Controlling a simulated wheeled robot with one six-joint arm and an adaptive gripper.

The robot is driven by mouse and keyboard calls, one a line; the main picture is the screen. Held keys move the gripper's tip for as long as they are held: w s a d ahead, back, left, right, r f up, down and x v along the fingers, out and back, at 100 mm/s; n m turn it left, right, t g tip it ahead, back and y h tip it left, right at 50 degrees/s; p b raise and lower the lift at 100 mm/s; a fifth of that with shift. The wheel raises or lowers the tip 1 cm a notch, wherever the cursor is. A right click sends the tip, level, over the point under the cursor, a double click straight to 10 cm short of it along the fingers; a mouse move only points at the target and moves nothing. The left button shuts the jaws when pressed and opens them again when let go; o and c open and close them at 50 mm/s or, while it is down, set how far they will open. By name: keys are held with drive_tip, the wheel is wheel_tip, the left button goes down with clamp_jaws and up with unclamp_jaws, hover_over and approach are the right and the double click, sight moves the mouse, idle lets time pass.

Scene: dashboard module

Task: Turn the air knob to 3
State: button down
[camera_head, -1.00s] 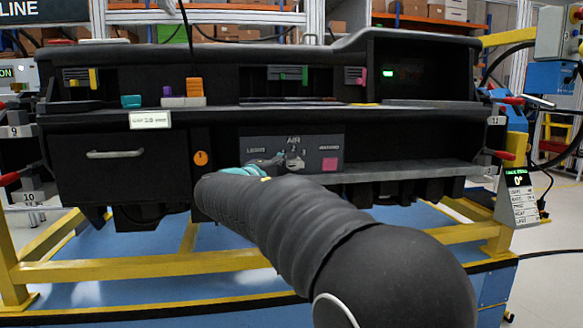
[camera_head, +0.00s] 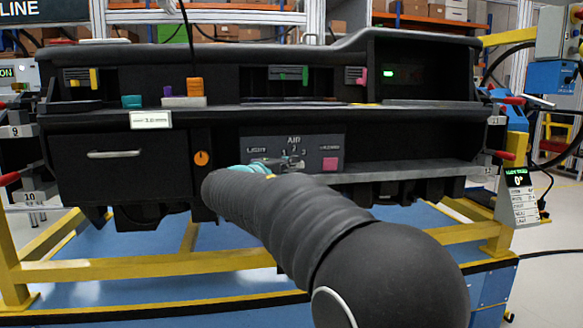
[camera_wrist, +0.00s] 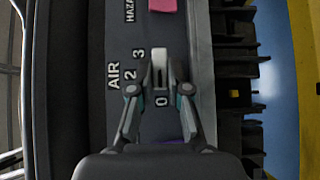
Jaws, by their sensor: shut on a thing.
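The air knob (camera_wrist: 160,68) is a small light-grey bar on the dark panel under the AIR label (camera_wrist: 113,76). Which figure the knob points at is not clear. In the head view my arm partly covers the panel, and the knob (camera_head: 292,163) shows small beside the fingers.
A pink hazard button (camera_head: 330,164) lies right of the knob, and the LIGHT control is at its left. An orange dial (camera_head: 201,158) sits farther left. A ledge (camera_head: 420,170) runs along the right. A drawer with a handle (camera_head: 115,153) is at the left.

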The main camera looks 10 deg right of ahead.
drive_tip(key=shift+r, duration=0.1)
drive_tip(key=m+g+y+p, duration=0.1)
drive_tip(key=m+y+p, duration=0.1)
drive_tip(key=m+y, duration=0.2)
drive_tip(key=d+m+g+y+p, duration=0.1)
drive_tip(key=m+y+p, duration=0.1)
drive_tip(key=m+y, duration=0.2)
drive_tip(key=d+m+g+y+p, duration=0.1)
drive_tip(key=m+y+p, duration=0.1)
drive_tip(key=y, duration=0.7)
drive_tip(key=shift+d+r+m+y, duration=0.2)
drive_tip(key=shift+d+m+y, duration=0.1)
drive_tip(key=shift+m, duration=0.6)
drive_tip(key=shift+m+y+b, duration=0.5)
drive_tip(key=shift+y+b, duration=0.5)
drive_tip(key=shift+b, duration=0.15)
drive_tip(key=shift+r, duration=0.1)
drive_tip(key=shift+a, duration=0.1)
